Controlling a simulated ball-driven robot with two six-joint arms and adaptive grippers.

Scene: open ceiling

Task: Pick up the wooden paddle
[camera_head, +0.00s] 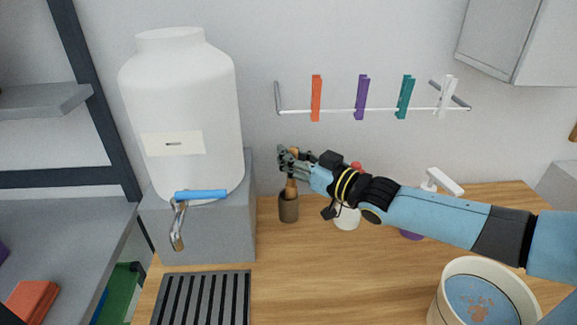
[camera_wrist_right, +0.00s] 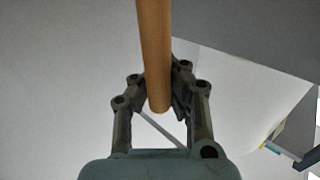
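The wooden paddle (camera_head: 291,187) stands upright in a small brown cup (camera_head: 288,208) on the wooden counter. My right gripper (camera_head: 287,160) is at the upper part of the paddle, coming in from the right. In the right wrist view, the paddle's round handle (camera_wrist_right: 155,50) runs between the two fingers (camera_wrist_right: 160,92), with its end near the finger pads. The pads look closed against both sides of the handle. The lower end of the paddle is hidden inside the cup. My left gripper is not in view.
A white jar (camera_head: 347,215) and a soap pump (camera_head: 440,182) stand behind my right arm. A large white dispenser (camera_head: 190,110) with a blue-handled tap is at left. A rack of pegs (camera_head: 370,110) hangs above. A pot (camera_head: 455,300) stands front right.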

